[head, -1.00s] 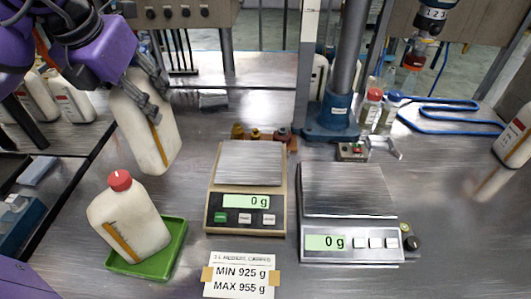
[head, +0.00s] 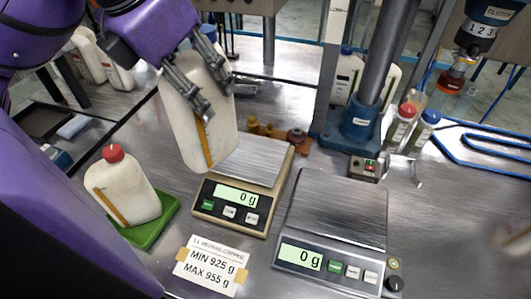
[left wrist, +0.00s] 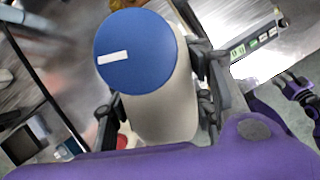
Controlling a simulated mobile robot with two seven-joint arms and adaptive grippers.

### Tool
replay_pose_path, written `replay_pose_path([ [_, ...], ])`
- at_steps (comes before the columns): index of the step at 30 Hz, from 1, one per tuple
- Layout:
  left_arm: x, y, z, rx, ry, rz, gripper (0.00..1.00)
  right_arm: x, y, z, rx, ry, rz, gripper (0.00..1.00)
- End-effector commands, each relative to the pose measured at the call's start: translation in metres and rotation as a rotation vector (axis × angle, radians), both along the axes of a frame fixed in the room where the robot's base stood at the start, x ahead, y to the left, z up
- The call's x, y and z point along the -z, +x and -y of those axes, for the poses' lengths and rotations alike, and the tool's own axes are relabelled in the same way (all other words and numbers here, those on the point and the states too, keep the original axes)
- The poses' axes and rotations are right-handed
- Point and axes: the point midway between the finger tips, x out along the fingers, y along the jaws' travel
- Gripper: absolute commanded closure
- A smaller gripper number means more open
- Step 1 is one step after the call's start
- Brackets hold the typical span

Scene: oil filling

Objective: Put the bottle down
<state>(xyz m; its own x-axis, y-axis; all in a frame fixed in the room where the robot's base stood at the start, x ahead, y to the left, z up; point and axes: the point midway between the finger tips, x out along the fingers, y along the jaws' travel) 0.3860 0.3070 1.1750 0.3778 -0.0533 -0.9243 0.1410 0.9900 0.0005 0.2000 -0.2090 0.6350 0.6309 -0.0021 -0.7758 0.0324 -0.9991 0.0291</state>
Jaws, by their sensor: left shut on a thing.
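A white bottle (head: 183,135) with an orange stripe hangs nearly upright, slightly tilted, in my left gripper (head: 217,100). Both fingers close around its upper part. Its base is by the left edge of the beige scale (head: 262,178), which reads 0 g; I cannot tell its exact height. In the left wrist view the bottle's blue cap (left wrist: 135,50) faces the camera, between the fingers (left wrist: 160,105). My right gripper (left wrist: 293,88) shows small at the right of the left wrist view; its jaw state is unclear. The head view does not show it.
A red-capped bottle (head: 122,190) stands on a green tray (head: 165,213) at left. A silver scale (head: 335,210), also at 0 g, is right of the beige one. A weight-limit card (head: 211,263) lies in front. A blue-based stand (head: 352,130) rises behind. Free metal table lies at right.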

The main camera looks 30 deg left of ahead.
Motion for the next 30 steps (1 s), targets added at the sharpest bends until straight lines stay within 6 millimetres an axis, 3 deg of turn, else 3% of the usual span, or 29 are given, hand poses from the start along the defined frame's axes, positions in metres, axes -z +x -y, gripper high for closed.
replay_pose_path([
  [4,0.001,-0.005,0.003,0.012,-0.001,0.004,1.00,0.001,-0.001,0.000,0.001,0.001,-0.001,0.60],
  [8,0.007,0.003,0.003,0.015,-0.003,0.002,1.00,0.002,-0.002,0.000,0.002,0.001,-0.004,0.60],
  [21,0.049,0.089,-0.004,0.014,-0.003,0.004,1.00,0.004,-0.005,0.000,0.003,0.002,-0.009,0.60],
  [30,0.087,0.120,-0.006,0.015,-0.002,0.006,1.00,0.004,-0.004,0.000,0.003,0.002,-0.009,0.60],
])
